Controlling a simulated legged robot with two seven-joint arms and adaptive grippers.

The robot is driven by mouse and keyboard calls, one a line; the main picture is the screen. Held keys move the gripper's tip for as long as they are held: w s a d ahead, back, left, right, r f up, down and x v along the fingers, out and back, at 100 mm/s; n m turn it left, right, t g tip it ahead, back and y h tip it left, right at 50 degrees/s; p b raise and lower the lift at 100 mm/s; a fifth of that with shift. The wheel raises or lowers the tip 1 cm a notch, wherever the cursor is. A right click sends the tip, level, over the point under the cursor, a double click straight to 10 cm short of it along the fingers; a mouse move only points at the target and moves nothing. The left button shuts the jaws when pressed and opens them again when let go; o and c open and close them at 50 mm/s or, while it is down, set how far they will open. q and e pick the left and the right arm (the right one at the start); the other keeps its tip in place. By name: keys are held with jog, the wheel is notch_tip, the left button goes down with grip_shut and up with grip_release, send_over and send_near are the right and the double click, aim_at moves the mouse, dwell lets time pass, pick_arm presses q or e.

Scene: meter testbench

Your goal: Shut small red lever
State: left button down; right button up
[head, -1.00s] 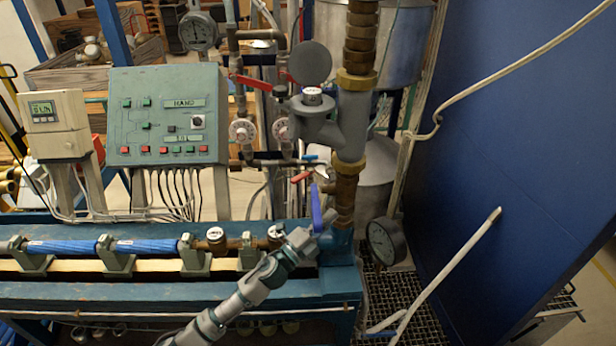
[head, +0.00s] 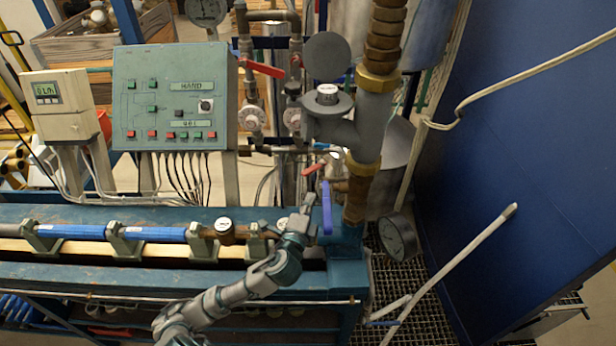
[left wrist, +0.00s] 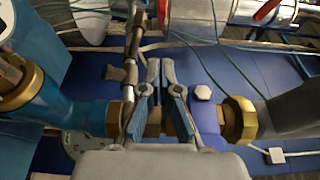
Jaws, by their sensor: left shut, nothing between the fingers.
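A small red lever (head: 312,169) sits on the pipework just above the blue lever (head: 326,207) in the head view. My left gripper (head: 307,197) is shut and empty, just left of the blue lever and a little below the small red lever. I cannot tell whether it touches either one. In the left wrist view the fingers (left wrist: 160,68) stand close together over a brass and blue pipe. A red handle (left wrist: 266,10) shows at the top edge there; I cannot tell which lever it is. My right gripper is not in view.
A longer red lever (head: 262,68) is higher up on the pipes. A thick grey and brass pipe (head: 370,125) stands right of the small lever, with a pressure gauge (head: 398,237) below. A green control panel (head: 175,98) is on the left. The blue bench (head: 150,285) lies below.

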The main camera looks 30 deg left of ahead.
aim_at(314, 168)
pick_arm(q)
jog(key=w+a+p, duration=0.1)
jog(key=w+a, duration=0.4)
jog(key=w, duration=0.2)
jog(key=shift+w+f, duration=0.15)
jog(key=shift+w, duration=0.15)
jog(key=shift+d, duration=0.1)
jog(key=shift+h, duration=0.3)
